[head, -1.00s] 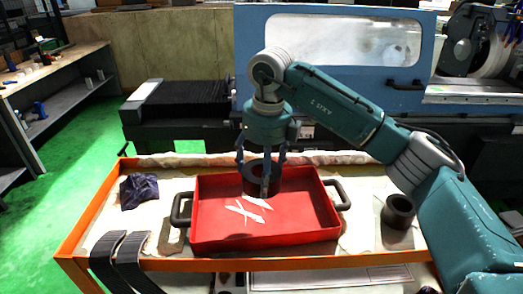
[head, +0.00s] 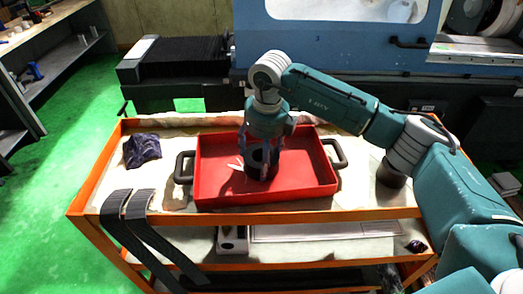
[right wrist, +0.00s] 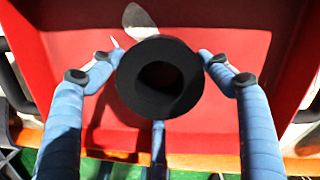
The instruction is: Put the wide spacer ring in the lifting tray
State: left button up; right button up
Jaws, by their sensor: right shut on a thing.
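The wide spacer ring (head: 262,172) is a thick black ring with a round hole. My right gripper (head: 260,158) is shut on it, inside the outline of the red lifting tray (head: 215,187). In the right wrist view the ring (right wrist: 133,94) sits between blue fingers (right wrist: 157,75) above the red tray floor (right wrist: 240,60). I cannot tell whether it touches the floor. The tray has low walls, black side handles and white markings on its floor, partly hidden by the ring and gripper. My left gripper is not in view.
The tray stands on an orange-framed cart (head: 300,217). A dark cloth (head: 142,150) lies left of it, and black straps (head: 140,215) hang over the front edge. A dark cylindrical part (head: 390,174) stands at right, partly behind my arm. The blue grinder (head: 330,42) stands behind.

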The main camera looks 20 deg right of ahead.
jog(key=o, duration=1.9)
jog(key=shift+s, duration=0.1)
jog(key=shift+o, duration=0.2)
jog(key=shift+r, duration=0.25)
notch_tip(320, 180, up, 12)
jog(key=s+b, duration=0.1)
jog(key=b, duration=0.3)
jog(key=shift+s+d+f, duration=0.15)
jog(key=shift+d+f, duration=0.05)
jog(key=shift+f, duration=0.05)
